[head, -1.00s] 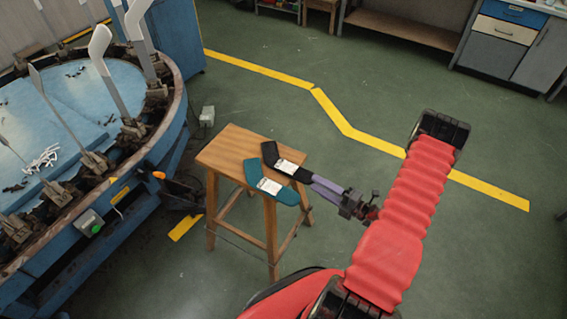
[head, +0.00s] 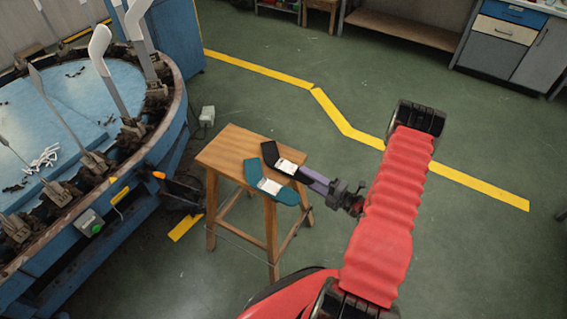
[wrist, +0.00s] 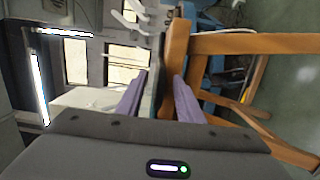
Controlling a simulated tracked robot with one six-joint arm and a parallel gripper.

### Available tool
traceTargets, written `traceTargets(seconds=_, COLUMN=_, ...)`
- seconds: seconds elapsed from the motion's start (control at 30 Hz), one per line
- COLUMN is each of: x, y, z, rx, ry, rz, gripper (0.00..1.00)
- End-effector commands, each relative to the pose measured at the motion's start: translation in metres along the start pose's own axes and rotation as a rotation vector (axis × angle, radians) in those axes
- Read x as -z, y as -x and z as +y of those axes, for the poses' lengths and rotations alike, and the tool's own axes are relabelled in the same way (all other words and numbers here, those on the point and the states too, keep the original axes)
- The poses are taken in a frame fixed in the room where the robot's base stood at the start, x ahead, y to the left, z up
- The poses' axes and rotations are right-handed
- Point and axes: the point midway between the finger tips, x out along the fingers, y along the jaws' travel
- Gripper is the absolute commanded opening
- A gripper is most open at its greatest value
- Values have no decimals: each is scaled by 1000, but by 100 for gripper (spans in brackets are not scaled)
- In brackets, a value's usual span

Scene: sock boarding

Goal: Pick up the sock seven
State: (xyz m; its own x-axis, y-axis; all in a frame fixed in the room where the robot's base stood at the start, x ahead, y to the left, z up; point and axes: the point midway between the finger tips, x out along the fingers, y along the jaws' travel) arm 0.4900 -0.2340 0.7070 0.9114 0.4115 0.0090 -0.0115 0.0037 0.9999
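Two socks lie on the wooden stool (head: 228,148) in the head view. One is black (head: 270,152) with a white label, at the back right. The other is teal (head: 285,196) with a white label, at the front right. I cannot read a number on either label. My gripper (head: 304,176) has purple fingers and points left at the stool's right edge. Its tips meet the black sock's right end in the picture; contact cannot be told. In the wrist view my gripper (wrist: 160,88) has its fingers apart, and I cannot make out a sock between them.
A round blue machine (head: 150,160) with upright flat forms stands to the left. A yellow line (head: 330,110) crosses the green floor. A cabinet (head: 505,45) and bench stand at the back right.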

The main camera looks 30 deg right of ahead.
Motion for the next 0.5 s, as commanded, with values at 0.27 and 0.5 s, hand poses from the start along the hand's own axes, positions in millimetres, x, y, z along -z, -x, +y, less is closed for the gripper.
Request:
traceTargets(seconds=0.27, x=0, y=0, z=0, rx=0, ry=0, rz=0, gripper=34)
traceTargets(seconds=0.5, x=0, y=0, z=0, rx=0, ry=0, rz=0, gripper=32)
